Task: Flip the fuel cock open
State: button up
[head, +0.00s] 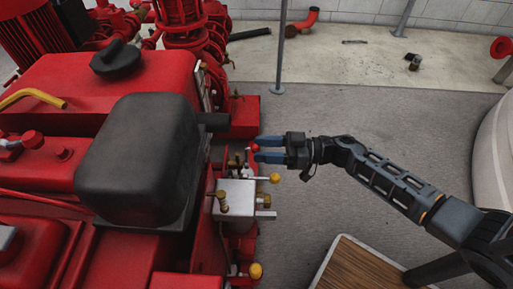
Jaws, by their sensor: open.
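A small red knob (254,148) stands at the side of the red pumpset, just above a pale metal block. It looks like the fuel cock's handle, though I cannot tell for sure. My gripper (268,149) comes in from the right with two blue fingers spread apart. The fingertips are at the red knob, one above and one below it in the picture. I cannot tell whether they touch it. The cock's body and pipe are too small or hidden to make out.
A yellow knob (275,178) on a pale lever sits just below my fingers, by the metal block (236,196) with brass fittings. A black tank (140,160) is to the left. A wooden-topped table (355,268) stands below my arm. Grey floor is open to the right.

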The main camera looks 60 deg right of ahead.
jog(key=shift+x, duration=1.2)
